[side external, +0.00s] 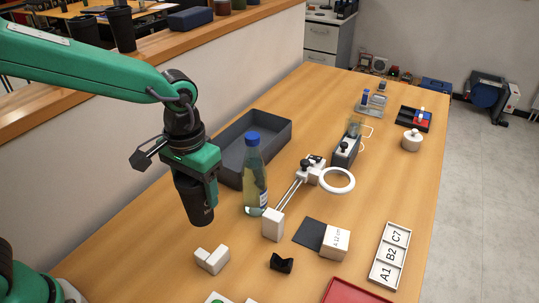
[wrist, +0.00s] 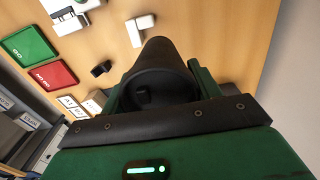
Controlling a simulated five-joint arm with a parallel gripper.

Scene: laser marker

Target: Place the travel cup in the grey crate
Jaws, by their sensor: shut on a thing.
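The travel cup (side external: 197,203) is dark, almost black, and tapers towards its base. My gripper (side external: 193,172) is shut on it and holds it roughly upright above the table, to the left of the bottle. In the wrist view the cup (wrist: 163,62) sits between the green fingers of my gripper (wrist: 160,85). The grey crate (side external: 229,172) is a long open box on the table, just behind and to the right of my gripper. Its near left end is partly hidden by my gripper; the part of its inside that shows looks empty.
A blue-capped bottle (side external: 255,182) stands close to the crate's near side. A ring magnifier (side external: 337,181) on a stand is to its right. White blocks (side external: 212,260) and a small black holder (side external: 281,263) lie in front. A ledge (side external: 150,62) runs behind the arm.

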